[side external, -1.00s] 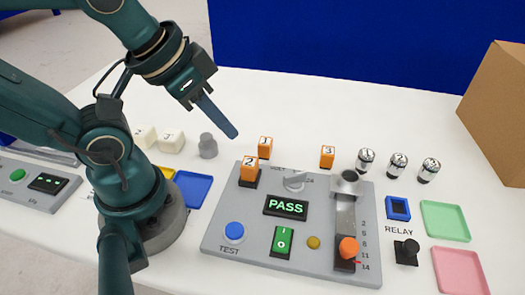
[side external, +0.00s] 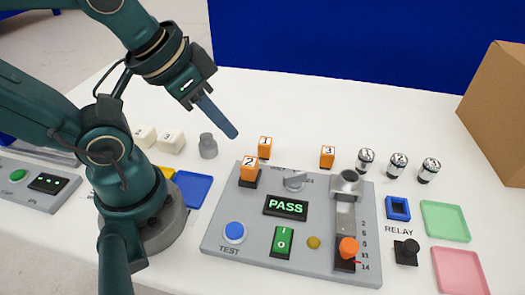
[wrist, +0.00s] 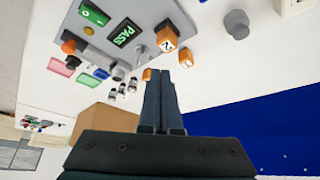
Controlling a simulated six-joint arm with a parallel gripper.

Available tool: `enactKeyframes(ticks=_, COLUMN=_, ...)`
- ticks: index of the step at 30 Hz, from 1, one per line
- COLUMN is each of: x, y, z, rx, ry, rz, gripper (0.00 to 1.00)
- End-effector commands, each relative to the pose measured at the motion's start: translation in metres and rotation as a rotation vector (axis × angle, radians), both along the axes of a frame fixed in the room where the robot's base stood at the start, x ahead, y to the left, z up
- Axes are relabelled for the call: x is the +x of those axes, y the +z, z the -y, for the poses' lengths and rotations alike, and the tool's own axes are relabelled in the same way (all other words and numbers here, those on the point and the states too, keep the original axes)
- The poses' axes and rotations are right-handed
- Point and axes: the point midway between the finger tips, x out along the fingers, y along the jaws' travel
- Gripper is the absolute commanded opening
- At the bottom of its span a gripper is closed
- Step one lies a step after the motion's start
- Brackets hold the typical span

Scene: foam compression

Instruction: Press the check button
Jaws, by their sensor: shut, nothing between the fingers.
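No button in view is legibly labelled check. A grey panel (side external: 27,193) at the far left carries a green button (side external: 18,175) and a dark display (side external: 48,182); its small lettering is too blurred to read. The central grey panel (side external: 212,247) has a blue button (side external: 234,231) over the word TEST, and a display (side external: 286,206) reading PASS in green. My gripper (side external: 234,134) is shut and empty, raised above the table behind the central panel, apart from both panels. Its closed fingers also show in the wrist view (wrist: 160,75).
The central panel also has a green rocker switch (side external: 282,243), a grey knob (side external: 295,181) and an orange-knobbed slider (side external: 348,248). Orange numbered blocks (side external: 265,147) and silver cylinders (side external: 365,160) stand around its back edge. Green (side external: 446,220) and pink (side external: 461,271) trays lie at right, a cardboard box (side external: 497,110) behind.

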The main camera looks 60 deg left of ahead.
Motion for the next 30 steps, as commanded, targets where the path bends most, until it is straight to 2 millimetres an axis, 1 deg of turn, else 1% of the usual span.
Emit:
enactKeyframes(ticks=7, x=-0.001, y=-0.001, z=0.0, rx=0.011, ry=-0.021, rz=-0.006, gripper=0.0)
enactKeyframes(ticks=11, x=-0.009, y=-0.001, z=-0.002, rx=0.066, ry=-0.111, rz=-0.051, gripper=0.0)
enactKeyframes(ticks=14, x=-0.015, y=0.005, z=-0.005, rx=0.137, ry=-0.235, rz=-0.115, gripper=0.0)
enactKeyframes(ticks=20, x=-0.023, y=0.015, z=-0.002, rx=0.267, ry=-0.583, rz=-0.324, gripper=0.0)
enactKeyframes(ticks=30, x=-0.023, y=0.023, z=0.013, rx=0.411, ry=-1.138, rz=-0.663, gripper=0.0)
